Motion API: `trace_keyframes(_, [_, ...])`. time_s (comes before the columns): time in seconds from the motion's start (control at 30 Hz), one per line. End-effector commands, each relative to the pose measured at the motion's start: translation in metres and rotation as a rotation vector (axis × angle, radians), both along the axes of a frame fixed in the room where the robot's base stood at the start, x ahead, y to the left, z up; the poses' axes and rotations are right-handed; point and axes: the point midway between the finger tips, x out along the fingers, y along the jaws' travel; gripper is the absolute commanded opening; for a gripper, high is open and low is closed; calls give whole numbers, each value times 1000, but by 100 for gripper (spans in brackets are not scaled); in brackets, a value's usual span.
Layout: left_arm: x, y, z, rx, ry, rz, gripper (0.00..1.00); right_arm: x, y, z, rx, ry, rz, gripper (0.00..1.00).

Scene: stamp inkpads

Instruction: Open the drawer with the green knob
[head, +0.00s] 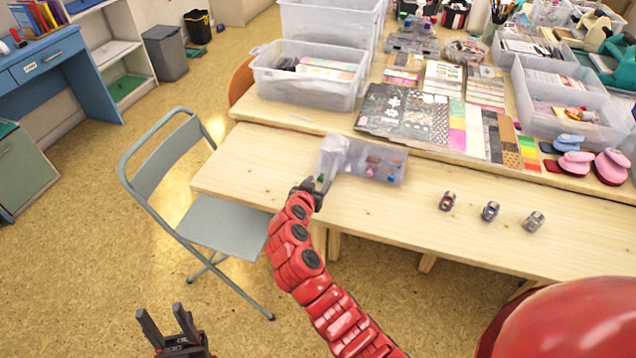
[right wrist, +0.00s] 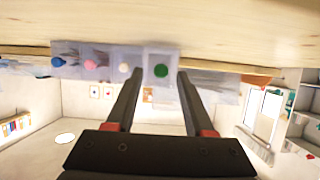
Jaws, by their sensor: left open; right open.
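The clear drawer unit (head: 385,176) stands on the front of the wooden table, with small coloured items inside. In the right wrist view, the green knob (right wrist: 161,70) is on the drawer face (right wrist: 150,84) at the end of the row. That drawer (head: 330,158) appears to stick out past the others. My right gripper (head: 308,188) is open at this end; its fingers are on either side of the green knob, with gaps visible. My left gripper (head: 167,325) is open and empty, low over the floor at the lower left.
Cream (right wrist: 124,68), pink (right wrist: 90,64) and blue (right wrist: 58,62) knobs line up beside the green one. Three small jars (head: 490,211) stand on the table to the right. A folding chair (head: 215,220) stands left of the table. Bare tabletop lies in front of the unit.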

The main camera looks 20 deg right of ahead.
Motion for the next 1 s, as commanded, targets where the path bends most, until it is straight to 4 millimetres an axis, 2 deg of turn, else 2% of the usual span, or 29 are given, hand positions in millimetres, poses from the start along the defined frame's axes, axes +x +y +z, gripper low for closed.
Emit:
trace_keyframes(0.17, [0,0,-4,0,0,0,50,-19,14,8,2,-3,5,53])
trace_keyframes(0.5, [0,0,-16,0,0,0,50,-87,61,41,2,-2,10,53])
trace_keyframes(0.63, [0,0,-18,0,0,0,50,-108,75,52,0,-2,7,53])
trace_keyframes(0.8, [0,0,-20,0,0,0,50,-125,86,62,0,-2,5,53])
trace_keyframes(1.0, [0,0,-20,0,0,0,50,-130,88,64,0,1,0,53])
